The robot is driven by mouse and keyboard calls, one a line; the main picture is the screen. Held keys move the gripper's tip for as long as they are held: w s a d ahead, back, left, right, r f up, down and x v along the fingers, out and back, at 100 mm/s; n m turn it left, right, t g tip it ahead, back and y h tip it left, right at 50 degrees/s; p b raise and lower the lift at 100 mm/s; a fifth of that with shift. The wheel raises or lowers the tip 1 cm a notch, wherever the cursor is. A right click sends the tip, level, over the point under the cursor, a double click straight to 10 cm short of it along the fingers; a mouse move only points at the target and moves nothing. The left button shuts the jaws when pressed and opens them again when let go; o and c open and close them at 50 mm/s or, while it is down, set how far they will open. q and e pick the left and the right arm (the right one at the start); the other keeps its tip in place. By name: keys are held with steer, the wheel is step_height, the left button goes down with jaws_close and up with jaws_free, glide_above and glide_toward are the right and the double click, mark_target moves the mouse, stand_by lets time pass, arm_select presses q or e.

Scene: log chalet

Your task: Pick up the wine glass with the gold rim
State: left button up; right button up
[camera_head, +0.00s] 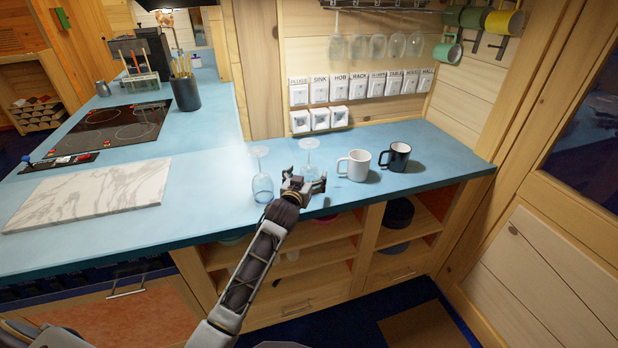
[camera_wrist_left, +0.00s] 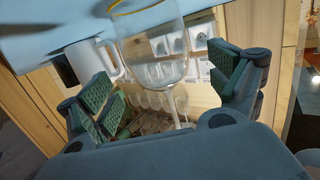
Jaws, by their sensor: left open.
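A clear wine glass with a gold rim (camera_wrist_left: 150,38) stands upside down on the blue counter, rim down and stem up. In the head view, the wine glass behind my gripper (camera_head: 309,145) appears to be this one; its bowl is mostly hidden and its gold rim cannot be made out. My left gripper (camera_head: 307,180) is open in front of it. In the left wrist view, the bowl shows between the spread fingers of my left gripper (camera_wrist_left: 160,76), with no visible grip. My right gripper is not in view.
Another upside-down glass (camera_head: 262,188) stands just left of my gripper. A white mug (camera_head: 354,166) and a black mug (camera_head: 396,157) stand to the right; the white mug also shows in the wrist view (camera_wrist_left: 88,60). Several glasses (camera_head: 377,47) hang above. A marble board (camera_head: 95,192) lies left.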

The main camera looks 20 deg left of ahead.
mark_target(309, 144)
arm_select(q)
steer(key=shift+w+f, duration=0.15)
steer(key=shift+w, duration=1.45)
steer(key=c, duration=1.2)
steer(key=shift+a+r, duration=0.1)
steer(key=shift+r, duration=4.95)
